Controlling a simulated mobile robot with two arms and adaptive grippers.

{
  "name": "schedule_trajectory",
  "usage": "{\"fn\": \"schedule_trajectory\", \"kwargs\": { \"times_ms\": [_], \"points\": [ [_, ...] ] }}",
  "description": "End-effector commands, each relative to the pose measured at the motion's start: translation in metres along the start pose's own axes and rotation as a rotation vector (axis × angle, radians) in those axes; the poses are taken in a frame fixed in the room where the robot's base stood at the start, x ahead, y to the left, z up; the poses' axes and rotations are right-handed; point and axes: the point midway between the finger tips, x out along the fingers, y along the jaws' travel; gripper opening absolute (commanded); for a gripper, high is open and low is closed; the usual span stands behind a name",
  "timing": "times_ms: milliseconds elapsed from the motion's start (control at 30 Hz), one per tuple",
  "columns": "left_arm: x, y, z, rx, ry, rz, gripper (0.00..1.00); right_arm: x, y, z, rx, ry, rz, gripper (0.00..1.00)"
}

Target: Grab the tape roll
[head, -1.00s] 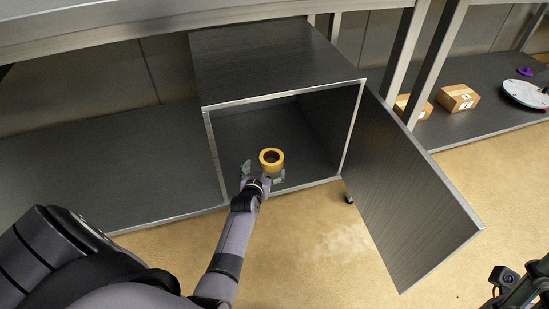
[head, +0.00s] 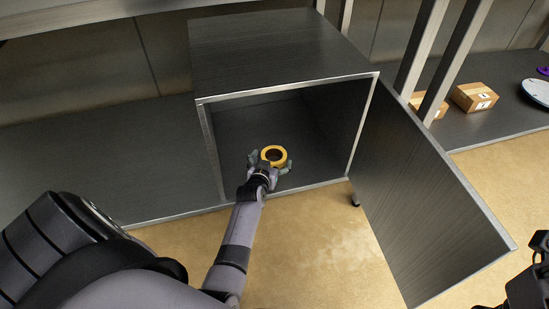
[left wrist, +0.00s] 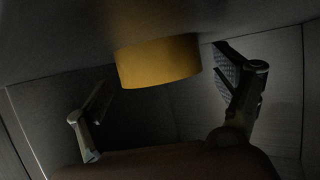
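The tape roll (head: 274,155) is yellow-orange with a dark open centre. It sits on the floor of an open dark cabinet, near the front opening. My left gripper (head: 269,163) reaches into the cabinet from the front, its fingers open on either side of the roll. In the left wrist view the roll (left wrist: 158,62) shows between the spread fingers (left wrist: 168,98). A clear gap lies on its left side, and the right finger is closer to it. A dark end part of my right arm shows at the lower right edge; its fingers cannot be made out.
A cardboard box (head: 474,97) and a white round object (head: 537,91) lie on the shelf at the right. The left shelf (head: 110,160) is bare.

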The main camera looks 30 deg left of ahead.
Motion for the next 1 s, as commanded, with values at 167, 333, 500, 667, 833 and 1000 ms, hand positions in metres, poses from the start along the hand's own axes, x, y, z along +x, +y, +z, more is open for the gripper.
{"fn": "schedule_trajectory", "kwargs": {
  "times_ms": [167,333,500,667,833,1000],
  "points": [
    [0.0001,0.0,-0.0001,0.0,0.0,0.0,0.74,-0.0001,0.0,0.0,0.0,0.0,0.0,0.4],
    [0.0001,0.0,-0.0001,0.0,0.0,0.0,0.62,-0.0001,-0.0001,0.0001,0.0,0.0,0.0,0.4],
    [0.0001,-0.0001,0.0,0.0,0.0,0.0,0.51,-0.0002,-0.0001,0.0001,0.0,0.0,0.0,0.4],
    [0.0001,-0.0001,0.0,0.001,0.0,0.0,0.4,-0.0002,-0.0001,0.0002,0.001,0.0,0.0,0.4],
    [0.0001,-0.0002,-0.0005,0.001,0.001,0.0,0.34,-0.0002,-0.0001,0.0002,0.001,0.0,0.0,0.4],
    [-0.0002,-0.0002,-0.0014,0.001,0.001,0.0,0.34,0.0004,0.0,0.0001,0.0,0.0,0.0,0.4]
  ]
}}
